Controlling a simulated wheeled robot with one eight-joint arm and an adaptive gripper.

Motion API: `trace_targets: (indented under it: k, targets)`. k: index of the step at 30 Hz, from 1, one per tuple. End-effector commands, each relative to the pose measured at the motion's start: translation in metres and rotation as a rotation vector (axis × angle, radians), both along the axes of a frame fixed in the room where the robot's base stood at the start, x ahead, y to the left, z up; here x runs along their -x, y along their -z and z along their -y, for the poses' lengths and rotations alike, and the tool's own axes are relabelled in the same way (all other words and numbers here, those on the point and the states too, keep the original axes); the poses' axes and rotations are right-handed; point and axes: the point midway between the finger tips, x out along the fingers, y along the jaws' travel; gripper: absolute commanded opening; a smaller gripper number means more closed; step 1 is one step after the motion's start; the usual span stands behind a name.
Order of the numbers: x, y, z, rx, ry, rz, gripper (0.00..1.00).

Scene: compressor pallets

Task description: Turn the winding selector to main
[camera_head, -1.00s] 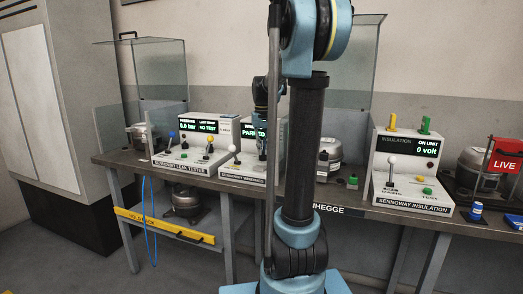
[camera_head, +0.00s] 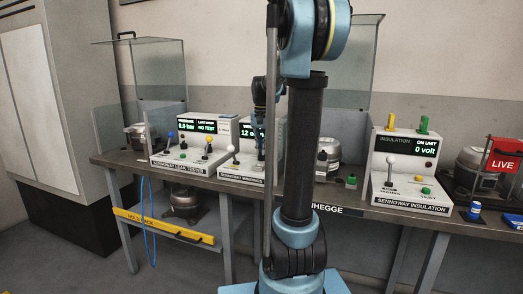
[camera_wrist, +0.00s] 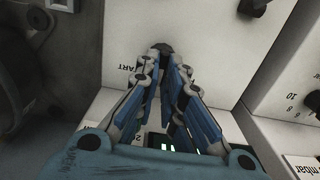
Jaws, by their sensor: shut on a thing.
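The windings tester (camera_head: 238,174) is the white unit in the middle of the bench, partly hidden behind my arm. Its green display reads "12" and a cut-off word. In the wrist view my gripper (camera_wrist: 165,58) points at the tester's white panel, its fingers closed together on the dark knob of the winding selector (camera_wrist: 162,48). Letters ending in "ART" stand just left of the fingertips; the rest of the label is hidden. In the head view the gripper is mostly hidden by my arm and the tester.
The insulation tester (camera_head: 408,178) is on the right, reading "0 volt". A red LIVE sign (camera_head: 504,164) and compressors stand on the bench (camera_head: 130,163). Clear guards rise behind.

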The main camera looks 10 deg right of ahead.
Motion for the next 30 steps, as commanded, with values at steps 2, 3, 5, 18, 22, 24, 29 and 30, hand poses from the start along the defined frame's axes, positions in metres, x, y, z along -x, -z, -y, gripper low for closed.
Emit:
trace_targets:
  k: [2,3,5,18,22,24,29,30]
  targets:
    - [-0.001,0.000,-0.001,-0.003,0.001,0.002,0.00]
    - [-0.001,0.000,-0.001,-0.003,0.001,0.002,0.00]
    - [-0.001,0.000,-0.001,-0.003,0.000,0.002,0.00]
    - [0.000,0.000,-0.001,-0.002,0.000,0.001,0.28]
    - [0.000,0.000,-0.001,-0.002,0.000,0.001,0.28]
    - [0.000,-0.002,-0.001,-0.001,0.000,0.001,0.28]
    - [-0.001,-0.015,-0.001,-0.001,0.000,0.001,0.28]
    - [-0.001,-0.020,-0.001,-0.001,0.000,0.001,0.28]
